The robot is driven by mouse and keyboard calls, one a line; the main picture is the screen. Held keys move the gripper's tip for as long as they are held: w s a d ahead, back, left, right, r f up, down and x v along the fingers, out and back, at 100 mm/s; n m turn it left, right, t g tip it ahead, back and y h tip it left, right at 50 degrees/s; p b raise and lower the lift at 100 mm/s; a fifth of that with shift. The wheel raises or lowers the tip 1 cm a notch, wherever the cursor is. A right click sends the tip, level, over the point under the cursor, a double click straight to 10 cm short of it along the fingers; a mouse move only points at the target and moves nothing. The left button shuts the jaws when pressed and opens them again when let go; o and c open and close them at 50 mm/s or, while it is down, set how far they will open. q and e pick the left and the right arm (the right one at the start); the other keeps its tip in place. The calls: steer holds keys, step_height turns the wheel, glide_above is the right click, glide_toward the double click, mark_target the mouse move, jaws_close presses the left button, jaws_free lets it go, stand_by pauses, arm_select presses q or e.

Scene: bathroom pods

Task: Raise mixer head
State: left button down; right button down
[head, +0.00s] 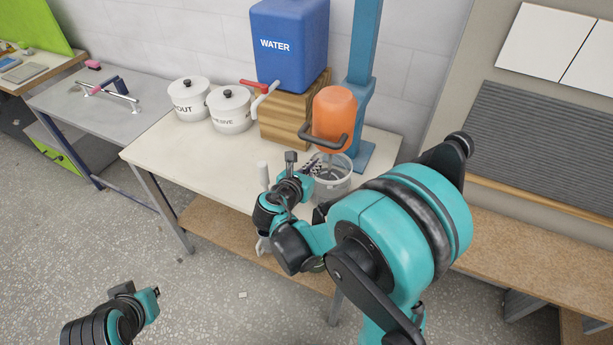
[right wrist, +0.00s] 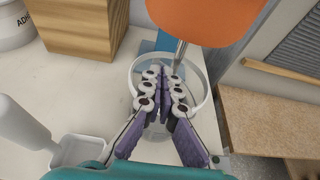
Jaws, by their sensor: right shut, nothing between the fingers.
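The orange mixer head (head: 334,112) hangs on a blue stand (head: 364,70) at the back right of the table. A dark handle (head: 323,140) crosses the front of the head. A clear bucket (head: 336,184) stands below it, and the mixer's metal shaft (right wrist: 179,55) reaches down towards it. My right gripper (head: 312,166) is shut and empty, in front of the bucket and below the handle. In the right wrist view its purple fingers (right wrist: 161,76) meet over the bucket (right wrist: 203,105). My left arm's end (head: 140,300) shows low at the left, away from the table; its fingers are unclear.
A blue water container (head: 290,45) stands on a wooden block (head: 285,125), its red-handled tap (head: 258,86) pointing left. Two white lidded pots (head: 188,100) (head: 231,110) stand left of it. A white upright object (head: 264,176) is near my right gripper. The table's (head: 165,150) front left is clear.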

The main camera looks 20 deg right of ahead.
steer(key=shift+s+a+r, duration=0.1)
steer(key=shift+r, duration=1.85)
step_height(320, 180, up, 20)
steer(key=p, duration=1.5)
steer(key=shift+f, duration=0.2)
